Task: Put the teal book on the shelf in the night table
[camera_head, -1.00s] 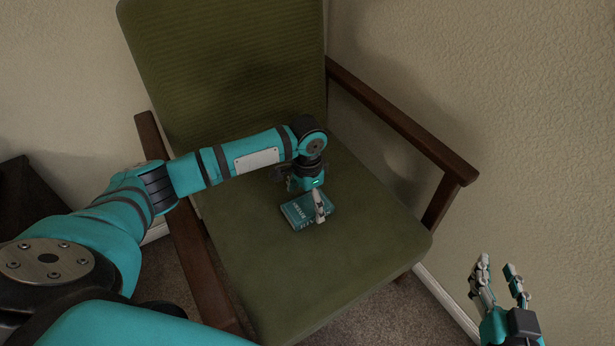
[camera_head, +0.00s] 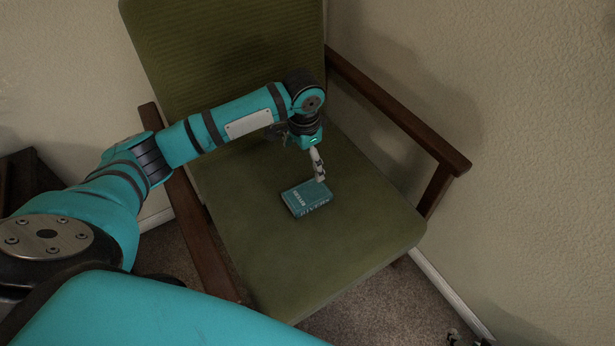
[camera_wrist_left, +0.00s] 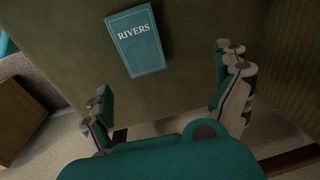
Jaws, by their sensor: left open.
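The teal book (camera_head: 306,199), its cover marked "RIVERS", lies flat on the green chair seat. The left wrist view shows it whole (camera_wrist_left: 138,42), upper middle, beyond the fingers. My left gripper (camera_head: 318,178) points down at the book's far right corner in the head view; the near finger overlaps that edge, and contact cannot be told. In the wrist view this gripper (camera_wrist_left: 164,75) is open, with nothing between its fingers. Only tips of my right gripper (camera_head: 468,341) show at the bottom edge. No shelf of a night table can be made out.
The green chair (camera_head: 350,240) has wooden armrests at left (camera_head: 190,215) and right (camera_head: 400,115), and a tall backrest. A dark piece of furniture (camera_head: 22,178) stands at the left edge, partly hidden by my arm. The seat around the book is clear.

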